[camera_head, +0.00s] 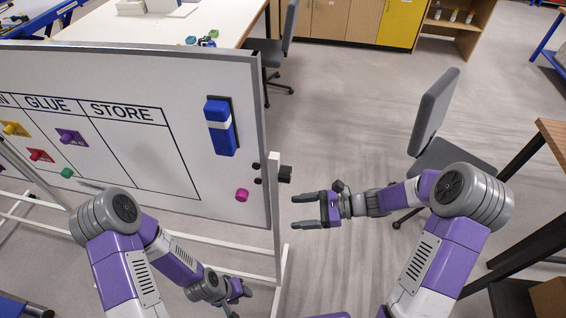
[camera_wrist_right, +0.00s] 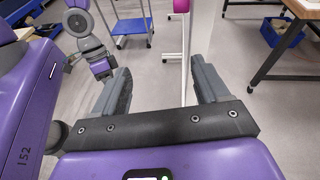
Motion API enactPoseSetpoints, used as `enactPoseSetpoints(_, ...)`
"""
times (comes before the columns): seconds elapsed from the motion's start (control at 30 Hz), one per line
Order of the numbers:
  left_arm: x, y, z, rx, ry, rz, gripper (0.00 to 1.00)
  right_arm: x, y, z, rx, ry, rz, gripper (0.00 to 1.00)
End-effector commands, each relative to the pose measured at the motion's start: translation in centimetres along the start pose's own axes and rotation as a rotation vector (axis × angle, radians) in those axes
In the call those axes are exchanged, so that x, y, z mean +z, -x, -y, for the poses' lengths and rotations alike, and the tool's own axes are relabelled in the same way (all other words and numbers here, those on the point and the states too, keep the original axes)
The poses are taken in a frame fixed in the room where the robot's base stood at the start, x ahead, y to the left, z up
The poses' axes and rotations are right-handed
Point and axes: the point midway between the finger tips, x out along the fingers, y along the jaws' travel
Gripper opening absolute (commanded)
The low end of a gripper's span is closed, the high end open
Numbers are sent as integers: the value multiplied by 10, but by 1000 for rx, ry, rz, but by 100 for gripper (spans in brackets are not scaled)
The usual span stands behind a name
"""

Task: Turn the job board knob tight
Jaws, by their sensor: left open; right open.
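The white job board (camera_head: 150,165) stands at the left on a white stand, with its columns marked GLUE and STORE. A black knob (camera_head: 285,173) sticks out at the right side of the stand's white post (camera_head: 275,215). My right gripper (camera_head: 298,212) is open and empty, its fingers pointing left toward the post, a little below the knob in the head view. My left gripper (camera_head: 238,295) is open and low in front of the board.
A blue eraser (camera_head: 221,127) and a magenta magnet (camera_head: 242,195) sit on the board's right part. A grey chair (camera_head: 440,120) stands behind my right arm, and a table (camera_head: 551,135) is at the right edge. The floor between is clear.

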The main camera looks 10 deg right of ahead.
Motion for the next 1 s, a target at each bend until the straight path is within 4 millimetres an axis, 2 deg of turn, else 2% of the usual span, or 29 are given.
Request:
enactPoseSetpoints(0.03, 0, 8, -3, 0, 0, 0, 43, 29, 14, 16, -48, -12, 70, 74)
enactPoseSetpoints(0.1, 0, 12, -4, 0, 0, 0, 43, 56, 28, 31, -97, -28, 159, 74)
enactPoseSetpoints(0.23, 1, 15, -6, 0, 0, 0, 43, 84, 44, 45, -143, -35, 255, 74)
enactPoseSetpoints(0.37, 1, 16, -6, 0, 0, 0, 43, 93, 39, 50, -151, -36, 281, 74)
enactPoseSetpoints(0.7, 1, 22, -8, 0, 0, 0, 43, 106, -11, 57, -148, -35, 278, 74)
enactPoseSetpoints(1.0, 1, 23, -9, 0, 0, 0, 43, 109, -25, 59, -152, -35, 276, 74)
